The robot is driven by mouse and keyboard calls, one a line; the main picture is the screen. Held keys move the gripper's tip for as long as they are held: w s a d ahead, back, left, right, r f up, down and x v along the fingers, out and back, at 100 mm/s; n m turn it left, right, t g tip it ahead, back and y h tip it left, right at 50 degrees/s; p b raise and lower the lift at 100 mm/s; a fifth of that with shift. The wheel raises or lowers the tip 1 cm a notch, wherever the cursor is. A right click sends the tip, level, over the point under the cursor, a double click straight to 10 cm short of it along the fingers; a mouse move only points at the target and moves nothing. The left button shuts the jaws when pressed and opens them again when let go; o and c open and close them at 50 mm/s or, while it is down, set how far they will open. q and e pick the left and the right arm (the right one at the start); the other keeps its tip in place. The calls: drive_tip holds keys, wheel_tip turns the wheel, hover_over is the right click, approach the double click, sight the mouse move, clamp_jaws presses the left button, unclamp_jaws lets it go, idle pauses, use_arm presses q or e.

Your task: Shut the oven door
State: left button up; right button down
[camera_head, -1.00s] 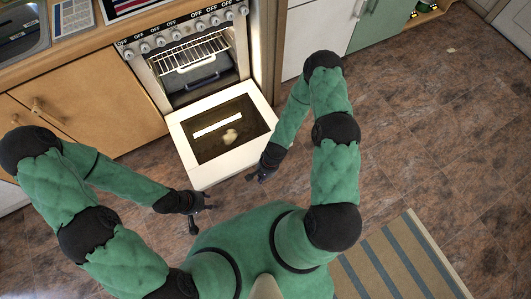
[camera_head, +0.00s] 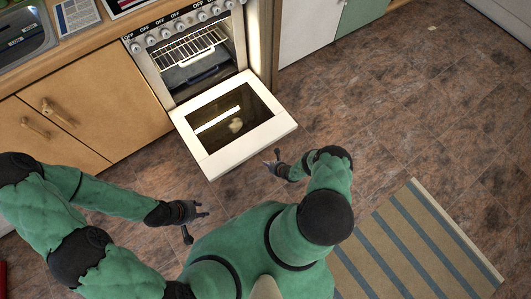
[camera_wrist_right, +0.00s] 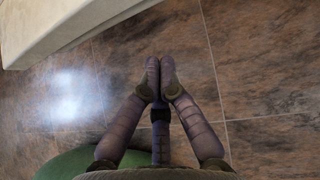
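The oven (camera_head: 195,45) stands open at the top centre of the head view. Its door (camera_head: 205,158) is folded down, with a white frame around a dark glass panel. My left gripper (camera_head: 196,222) is open and empty, over the floor in front of the door's near left corner.
Wooden cabinets (camera_head: 100,105) with a counter and sink (camera_head: 22,30) stand left of the oven. A white cabinet (camera_head: 308,30) stands to its right. A striped rug (camera_head: 415,245) lies at lower right.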

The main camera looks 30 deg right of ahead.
drive_tip(key=w+d+f+m+t+h+b, duration=0.1)
drive_tip(key=w+d+f+m+h+b, duration=0.15)
drive_tip(key=w+f+b, duration=0.45)
drive_tip(key=shift+y, duration=0.35)
drive_tip(key=shift+w+d+r, duration=0.1)
drive_tip(key=shift+d+r, duration=0.1)
drive_tip(key=shift+r, duration=0.9)
drive_tip(key=shift+w+d+r, duration=0.1)
drive_tip(key=shift+d+r, duration=0.1)
drive_tip(key=shift+r, duration=0.85)
drive_tip(key=shift+r, duration=0.1)
